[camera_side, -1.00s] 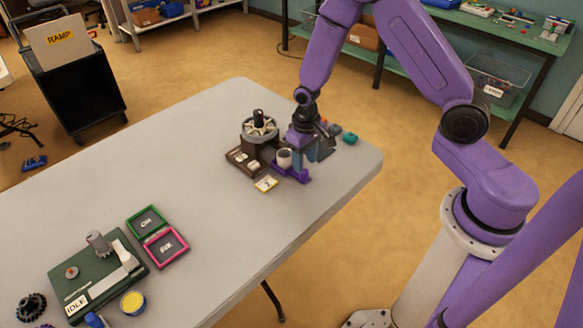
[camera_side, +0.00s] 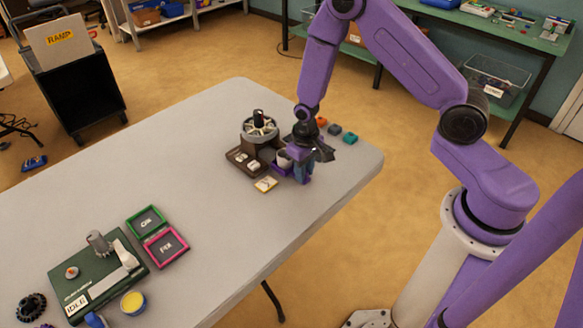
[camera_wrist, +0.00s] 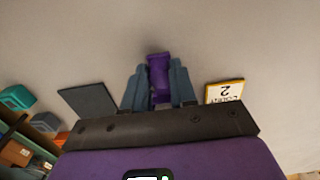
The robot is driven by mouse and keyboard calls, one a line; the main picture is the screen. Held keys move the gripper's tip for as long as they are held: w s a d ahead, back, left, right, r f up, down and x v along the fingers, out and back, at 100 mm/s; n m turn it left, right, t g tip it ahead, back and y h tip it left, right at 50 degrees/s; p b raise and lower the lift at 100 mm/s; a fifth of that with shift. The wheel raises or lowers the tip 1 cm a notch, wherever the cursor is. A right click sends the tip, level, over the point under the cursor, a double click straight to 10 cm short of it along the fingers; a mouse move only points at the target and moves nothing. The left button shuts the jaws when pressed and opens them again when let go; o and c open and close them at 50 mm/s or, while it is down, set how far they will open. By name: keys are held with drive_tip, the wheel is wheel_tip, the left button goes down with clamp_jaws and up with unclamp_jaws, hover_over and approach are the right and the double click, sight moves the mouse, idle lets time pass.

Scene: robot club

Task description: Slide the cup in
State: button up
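A pale cup (camera_side: 284,158) stands upright on a purple slide piece (camera_side: 281,170) in the side view, partly hidden by my gripper. To its left is a dark brown station (camera_side: 240,163) with a spoked wheel (camera_side: 259,129) on top. My gripper (camera_side: 302,176) is low at the right end of the purple piece. In the wrist view my gripper (camera_wrist: 159,68) has its two blue-grey fingers on either side of a purple upright part (camera_wrist: 159,75). They lie very near it; I cannot tell whether they press on it. The cup does not show in the wrist view.
A yellow-edged card (camera_side: 265,184) lies in front of the station; it reads 2 in the wrist view (camera_wrist: 224,92). Small orange, dark and teal blocks (camera_side: 335,129) lie behind my gripper. A green board (camera_side: 100,276) and two framed tiles (camera_side: 157,233) are front left. The middle tabletop is clear.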

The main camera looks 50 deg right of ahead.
drive_tip(key=shift+w, duration=3.55)
drive_tip(key=o, duration=0.6)
drive_tip(key=shift+r, duration=3)
